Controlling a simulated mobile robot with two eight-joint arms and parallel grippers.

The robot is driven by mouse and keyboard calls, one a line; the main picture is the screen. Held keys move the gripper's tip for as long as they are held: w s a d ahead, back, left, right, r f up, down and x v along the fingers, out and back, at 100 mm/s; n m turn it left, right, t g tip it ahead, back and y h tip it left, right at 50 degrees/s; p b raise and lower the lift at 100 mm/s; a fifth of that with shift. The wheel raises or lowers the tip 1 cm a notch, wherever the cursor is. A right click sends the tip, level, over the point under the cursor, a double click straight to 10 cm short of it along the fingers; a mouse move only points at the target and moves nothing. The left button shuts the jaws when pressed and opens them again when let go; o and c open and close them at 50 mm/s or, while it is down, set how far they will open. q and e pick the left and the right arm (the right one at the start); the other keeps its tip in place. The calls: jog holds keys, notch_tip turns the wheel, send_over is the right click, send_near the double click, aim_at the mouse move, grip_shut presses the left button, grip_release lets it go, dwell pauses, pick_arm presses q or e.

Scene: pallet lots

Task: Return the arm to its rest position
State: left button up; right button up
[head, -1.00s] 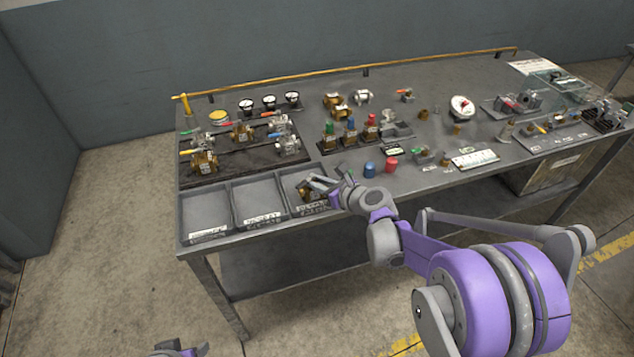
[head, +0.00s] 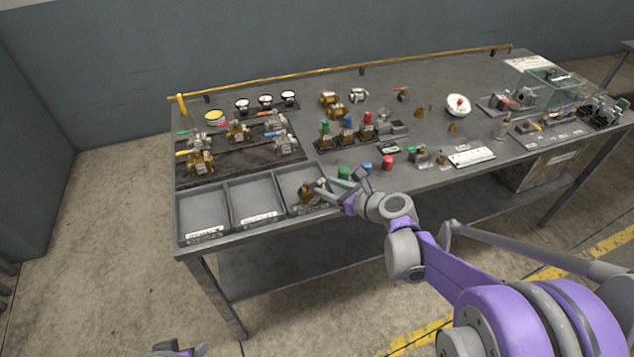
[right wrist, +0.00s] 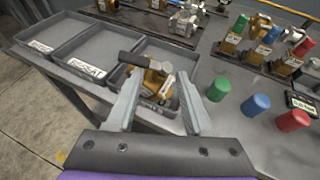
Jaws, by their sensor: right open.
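My right gripper (head: 338,190) is over the front edge of the workbench, beside the rightmost of three grey trays (head: 303,172). Its two fingers are apart in the right wrist view (right wrist: 160,100). A brass valve (right wrist: 148,78) with a dark handle lies in that tray, seen beyond and between the fingers. The valve also shows in the head view (head: 307,192), partly behind the fingers. I cannot tell whether a finger touches it. A small part of my left gripper (head: 178,350) shows at the bottom edge of the head view; its jaws cannot be made out.
Green (right wrist: 218,89), blue (right wrist: 255,104) and red (right wrist: 292,120) caps stand right of the tray. The middle tray (head: 252,200) and left tray (head: 203,212) look empty. Several valves sit on a dark board (head: 240,160) behind. Open floor lies in front of the bench.

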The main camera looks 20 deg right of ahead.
jog(key=s+a+f+n+g+h+p, duration=0.1)
jog(key=s+n+g+h, duration=0.2)
jog(key=s+n, duration=1)
jog(key=s+a+f+n+g+h+p, duration=0.1)
jog(key=s+n+g, duration=0.3)
jog(key=s+n, duration=1)
jog(key=n+h, duration=0.1)
jog(key=n, duration=0.3)
jog(key=shift+s+a+h, duration=0.15)
jog(key=shift+a+h, duration=0.2)
jog(key=shift+h, duration=0.05)
